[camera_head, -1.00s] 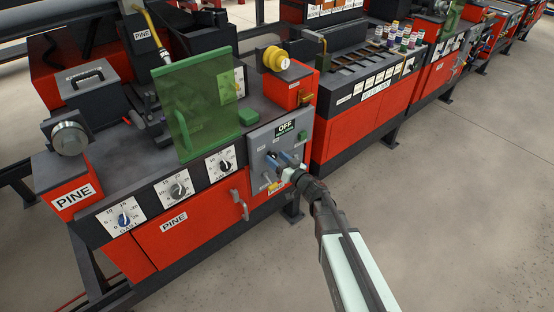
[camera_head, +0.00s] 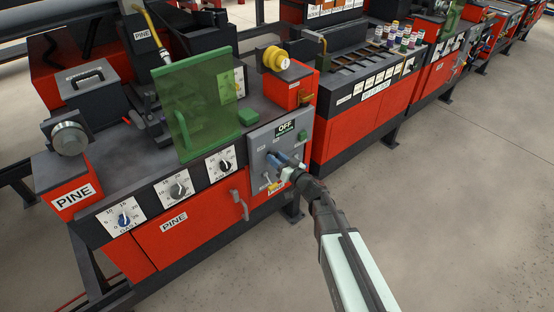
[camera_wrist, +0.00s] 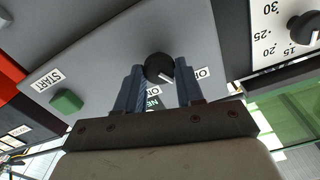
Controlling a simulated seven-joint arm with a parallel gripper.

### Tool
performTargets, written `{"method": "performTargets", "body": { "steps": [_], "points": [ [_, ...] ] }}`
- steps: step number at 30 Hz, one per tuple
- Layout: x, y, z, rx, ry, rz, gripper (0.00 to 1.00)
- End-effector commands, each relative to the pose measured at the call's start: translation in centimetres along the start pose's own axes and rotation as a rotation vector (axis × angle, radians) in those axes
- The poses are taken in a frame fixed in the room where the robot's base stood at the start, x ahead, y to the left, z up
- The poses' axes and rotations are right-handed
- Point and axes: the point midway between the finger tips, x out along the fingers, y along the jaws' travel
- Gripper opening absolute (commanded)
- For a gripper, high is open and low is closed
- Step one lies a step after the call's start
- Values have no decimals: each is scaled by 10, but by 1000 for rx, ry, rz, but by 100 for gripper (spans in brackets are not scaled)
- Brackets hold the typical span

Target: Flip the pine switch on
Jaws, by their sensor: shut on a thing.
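The grey control panel (camera_head: 258,140) is on the front right of the red station labelled PINE. A small dark display (camera_head: 286,127) on the panel reads OFF. In the wrist view the switch is a round black knob (camera_wrist: 158,67) with a white pointer mark, set between small white labels on the panel. My gripper (camera_head: 276,160) is at the panel. Its two blue-grey fingers are shut on the knob, one on each side, as the wrist view (camera_wrist: 159,85) shows. In the head view the fingers hide the knob.
A green START button (camera_wrist: 67,101) is beside the knob in the wrist view. A door handle (camera_head: 239,205) and dials (camera_head: 178,188) are left of the panel. A green translucent shield (camera_head: 195,105) stands above. The floor (camera_head: 450,230) at right is clear.

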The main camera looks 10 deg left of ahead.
Motion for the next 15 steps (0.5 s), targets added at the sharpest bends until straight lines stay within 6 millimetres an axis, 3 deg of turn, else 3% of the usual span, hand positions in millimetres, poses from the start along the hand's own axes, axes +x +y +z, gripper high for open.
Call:
{"method": "performTargets", "body": {
  "steps": [8, 15],
  "points": [
    [0, 0, 0, 41, 0, 1, 6],
    [0, 1, 0, 184, 1, 0, 6]
  ]
}}
